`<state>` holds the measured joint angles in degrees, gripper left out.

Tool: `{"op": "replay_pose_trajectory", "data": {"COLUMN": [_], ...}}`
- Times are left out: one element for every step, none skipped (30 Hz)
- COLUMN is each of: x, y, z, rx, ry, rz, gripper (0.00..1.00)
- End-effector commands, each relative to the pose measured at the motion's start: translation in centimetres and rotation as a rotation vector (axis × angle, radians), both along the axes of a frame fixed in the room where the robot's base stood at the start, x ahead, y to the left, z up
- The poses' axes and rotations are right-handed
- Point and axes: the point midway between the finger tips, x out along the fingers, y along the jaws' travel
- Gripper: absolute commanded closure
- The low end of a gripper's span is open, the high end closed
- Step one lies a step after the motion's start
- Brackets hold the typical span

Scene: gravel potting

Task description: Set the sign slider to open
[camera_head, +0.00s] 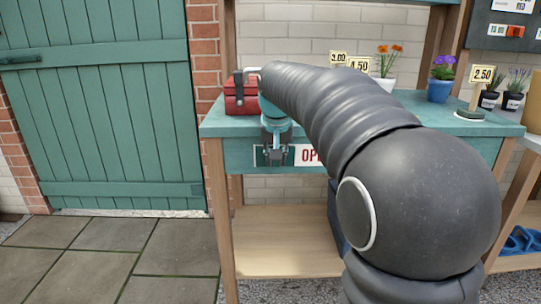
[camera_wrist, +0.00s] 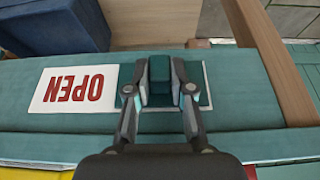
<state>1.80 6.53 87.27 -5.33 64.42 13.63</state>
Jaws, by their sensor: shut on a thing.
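The sign is on the front edge of the teal bench. Its white panel (camera_head: 305,155) with red "OPEN" lettering is partly hidden by my arm in the head view. In the wrist view the panel (camera_wrist: 73,89) shows whole and upside down. The teal slider knob (camera_wrist: 160,68) sits beside the panel, at the end of the sign away from the word. My gripper (camera_wrist: 160,88) is shut on the knob, with one finger on each side. In the head view my gripper (camera_head: 275,158) is at the sign's left end.
A red toolbox (camera_head: 240,98) stands on the bench top (camera_head: 215,125) above my gripper. Flower pots, including a blue one (camera_head: 439,90), and price signs stand farther right. A dark blue box (camera_wrist: 55,25) is below the bench. The paved floor at left is clear.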

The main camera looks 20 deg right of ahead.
Motion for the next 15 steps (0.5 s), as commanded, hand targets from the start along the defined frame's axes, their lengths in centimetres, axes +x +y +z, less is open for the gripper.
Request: {"op": "replay_pose_trajectory", "data": {"x": [0.15,0.16,0.17,0.18,0.19,0.19,0.20,0.20,0.20,0.19,0.19,0.17,0.16,0.15,0.15], "y": [0.15,0.20,0.27,0.32,0.37,0.44,0.48,0.53,0.58,0.59,0.58,0.56,0.53,0.50,0.47], "z": [0.11,0.11,0.10,0.11,0.11,0.12,0.12,0.12,0.13,0.13,0.11,0.11,0.10,0.10,0.09], "rx": [0.003,0.002,0.003,0.004,0.003,0.004,0.003,0.004,0.004,0.004,0.004,0.003,0.003,0.004,0.003], "ry": [-0.006,-0.007,-0.007,-0.007,-0.007,-0.007,-0.008,-0.008,-0.007,-0.007,-0.007,-0.006,-0.006,-0.006,-0.005], "rz": [0.001,0.002,0.003,0.003,0.004,0.005,0.005,0.007,0.008,0.008,0.008,0.007,0.007,0.006,0.006], "gripper": [1.00,1.00,1.00,1.00,1.00,1.00,1.00,0.71,0.60,0.53,0.52,0.52,0.52,0.52,0.52]}}
